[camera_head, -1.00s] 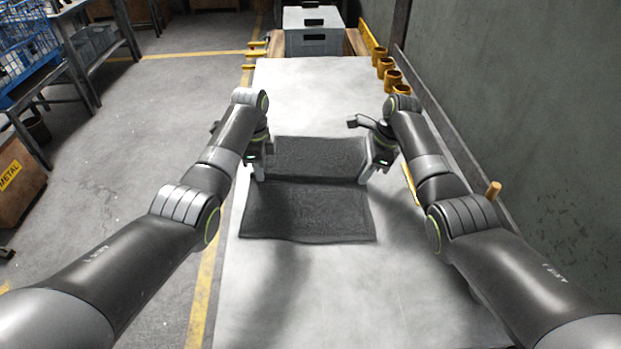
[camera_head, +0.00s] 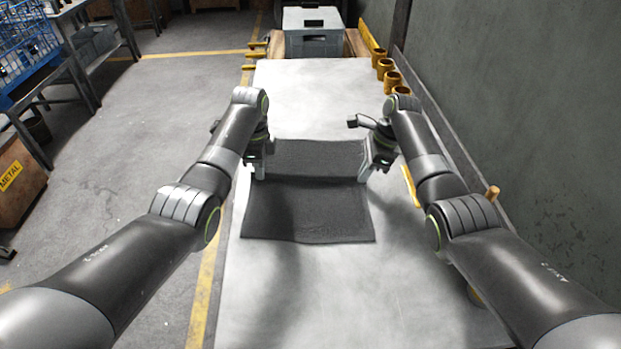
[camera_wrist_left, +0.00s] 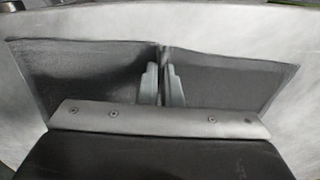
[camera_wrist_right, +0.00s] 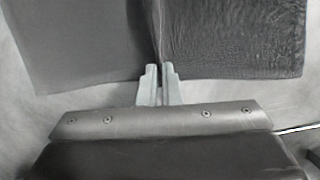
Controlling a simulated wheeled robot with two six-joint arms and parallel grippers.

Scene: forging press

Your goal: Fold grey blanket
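The grey blanket (camera_head: 306,211) lies on the pale tabletop, with a crease or low ridge running across it between my two grippers. My left gripper (camera_head: 258,173) is at the left end of this crease. In the left wrist view its fingers (camera_wrist_left: 162,80) are close together with the ridge of blanket (camera_wrist_left: 220,80) between the tips. My right gripper (camera_head: 364,174) is at the right end of the crease. In the right wrist view its fingers (camera_wrist_right: 159,76) are nearly together at the blanket edge (camera_wrist_right: 230,50), pinching the fold there. The cloth right between the fingertips is mostly hidden.
The pale table (camera_head: 310,300) is clear in front of and behind the blanket. A grey crate (camera_head: 313,42) stands beyond its far end. Several orange-yellow cups (camera_head: 391,79) line the right edge beside the wall (camera_head: 520,120). Shelves with a blue basket (camera_head: 30,50) stand far left.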

